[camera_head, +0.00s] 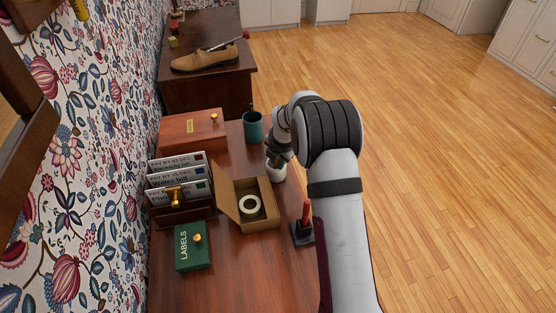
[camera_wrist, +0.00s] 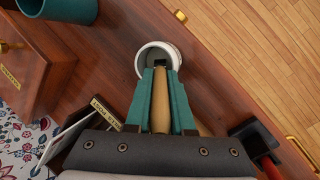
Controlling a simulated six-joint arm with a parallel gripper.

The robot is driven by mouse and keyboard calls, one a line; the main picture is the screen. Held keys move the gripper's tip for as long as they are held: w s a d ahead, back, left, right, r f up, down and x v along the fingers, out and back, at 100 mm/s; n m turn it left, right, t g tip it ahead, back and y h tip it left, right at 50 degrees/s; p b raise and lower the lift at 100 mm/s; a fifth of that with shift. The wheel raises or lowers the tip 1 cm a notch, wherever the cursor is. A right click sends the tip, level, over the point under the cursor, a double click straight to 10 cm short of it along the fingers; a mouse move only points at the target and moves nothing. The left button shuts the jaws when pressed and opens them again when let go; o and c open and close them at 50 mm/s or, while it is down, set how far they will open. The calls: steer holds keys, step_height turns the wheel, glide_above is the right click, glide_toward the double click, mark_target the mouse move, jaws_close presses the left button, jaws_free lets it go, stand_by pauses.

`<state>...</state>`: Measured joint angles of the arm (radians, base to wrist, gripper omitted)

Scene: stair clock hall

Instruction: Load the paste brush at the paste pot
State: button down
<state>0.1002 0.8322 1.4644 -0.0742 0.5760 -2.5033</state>
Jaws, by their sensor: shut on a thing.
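The paste brush (camera_wrist: 161,112) shows in the wrist view as a pale wooden handle between the teal fingers of my gripper (camera_wrist: 163,80). My gripper is shut on it. The white paste pot (camera_wrist: 142,58) stands on the desk just beyond the fingertips. A dark part at the fingertips overlaps the pot's open mouth; I cannot tell how deep the brush's end sits or whether it touches paste. In the head view the pot (camera_head: 277,174) stands near the desk's right edge, below my gripper (camera_head: 279,157), and its mouth and the brush are mostly hidden by my arm.
A teal cup (camera_head: 253,128) stands behind the pot. A wooden box (camera_head: 190,132), a letter rack (camera_head: 180,215), an open carton (camera_head: 262,223) with a tape roll (camera_head: 250,206) and a green labels box (camera_head: 192,247) fill the left. A red-handled stamp (camera_head: 306,212) stands near the right edge.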

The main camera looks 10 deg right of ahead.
steer(key=shift+f, duration=0.1)
steer(key=shift+r, duration=3.6)
steer(key=s+a+r+m+g+h, duration=0.2)
steer(key=s+r+m+g, duration=0.1)
steer(key=s+r+m, duration=0.8)
steer(key=s+a+r+m+g+h, duration=0.1)
steer(key=s+a+r+m+g, duration=0.25)
steer(key=s+m, duration=0.8)
steer(key=w+d+f+t+y, duration=0.1)
steer(key=w+d+f+t, duration=0.1)
steer(key=w+f, duration=0.3)
steer(key=w+d+f+t+y, duration=0.1)
steer(key=w+f, duration=0.4)
steer(key=w, duration=0.5)
steer(key=w+d+f+t+y, duration=0.1)
steer(key=w+d+f+t, duration=0.1)
steer(key=w+f, duration=0.3)
steer(key=shift+w+d+t, duration=0.15)
steer(key=shift+w+t, duration=0.25)
steer(key=shift+w, duration=0.2)
steer(key=shift+w+d+t, duration=0.15)
steer(key=shift+w+t, duration=0.2)
steer(key=shift+w, duration=0.25)
steer(key=shift+f, duration=2.85)
